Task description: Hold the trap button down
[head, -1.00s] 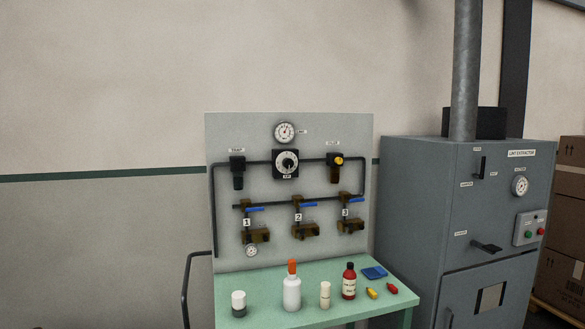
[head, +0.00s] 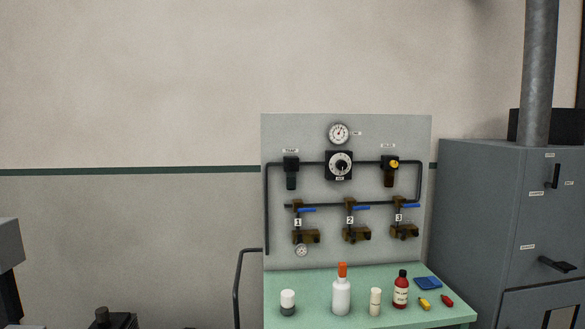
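The panel (head: 345,240) stands upright at the back of a green table. Under the "TRAP" label (head: 291,151) at its upper left hangs a dark trap unit (head: 291,172). The trap button itself is too small to make out on it. My gripper is not in the head view, so whether it is open or shut does not show.
The green table (head: 310,278) holds several bottles, a blue cloth (head: 428,283) and small yellow and red items. A grey extractor cabinet (head: 490,215) stands close on the right.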

